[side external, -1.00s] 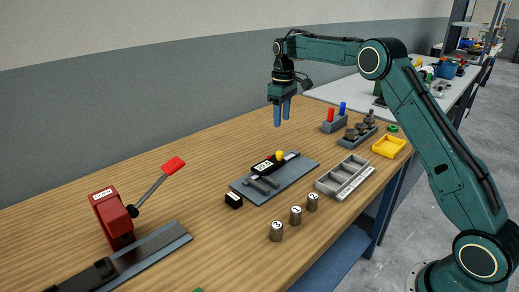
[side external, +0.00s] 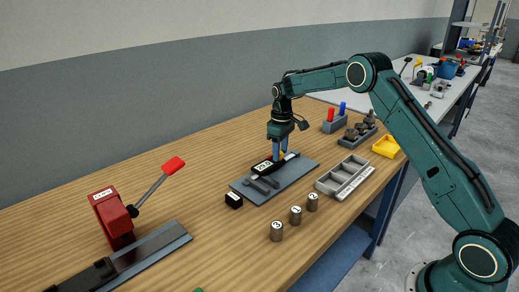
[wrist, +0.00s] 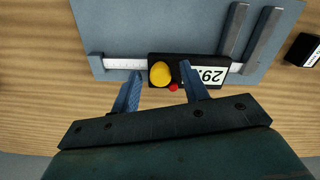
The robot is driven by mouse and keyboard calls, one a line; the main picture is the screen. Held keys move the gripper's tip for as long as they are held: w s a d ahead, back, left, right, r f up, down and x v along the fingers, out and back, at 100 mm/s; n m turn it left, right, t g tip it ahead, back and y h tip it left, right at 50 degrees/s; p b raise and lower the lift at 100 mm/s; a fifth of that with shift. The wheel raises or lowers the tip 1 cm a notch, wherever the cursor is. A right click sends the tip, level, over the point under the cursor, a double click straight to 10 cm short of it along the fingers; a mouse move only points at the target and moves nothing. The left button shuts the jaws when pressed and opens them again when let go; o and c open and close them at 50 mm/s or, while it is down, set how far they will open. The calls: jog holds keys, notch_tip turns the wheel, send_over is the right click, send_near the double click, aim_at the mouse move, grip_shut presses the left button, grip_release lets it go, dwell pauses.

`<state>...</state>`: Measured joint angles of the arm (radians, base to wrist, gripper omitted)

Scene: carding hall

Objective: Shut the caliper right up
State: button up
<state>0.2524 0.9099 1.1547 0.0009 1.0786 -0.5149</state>
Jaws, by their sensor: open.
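The caliper lies on a blue-grey plate (side external: 292,173). Its black slider body (wrist: 220,72) carries a number display that starts with 29, a yellow knob (wrist: 160,74) and a small red button (wrist: 173,87). A scale beam (wrist: 122,64) runs out past the slider. Two grey jaws (wrist: 234,30) (wrist: 264,38) stand apart with a gap between them. My gripper (side external: 279,156) is low over the slider, open. In the wrist view its blue fingers (wrist: 161,72) stand on either side of the yellow knob, with the right finger overlapping the display edge. I cannot tell whether either touches.
A black block (side external: 233,200) sits left of the plate. Several numbered weights (side external: 296,215) and a grey compartment tray (side external: 345,177) are in front. A yellow tray (side external: 389,146) is to the right. A red lever press (side external: 113,218) stands at left.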

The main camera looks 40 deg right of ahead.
aim_at(274, 163)
jog(key=shift+f, duration=0.45)
grip_shut()
jog(key=shift+a, duration=1.6)
grip_release()
jog(key=shift+r, duration=0.1)
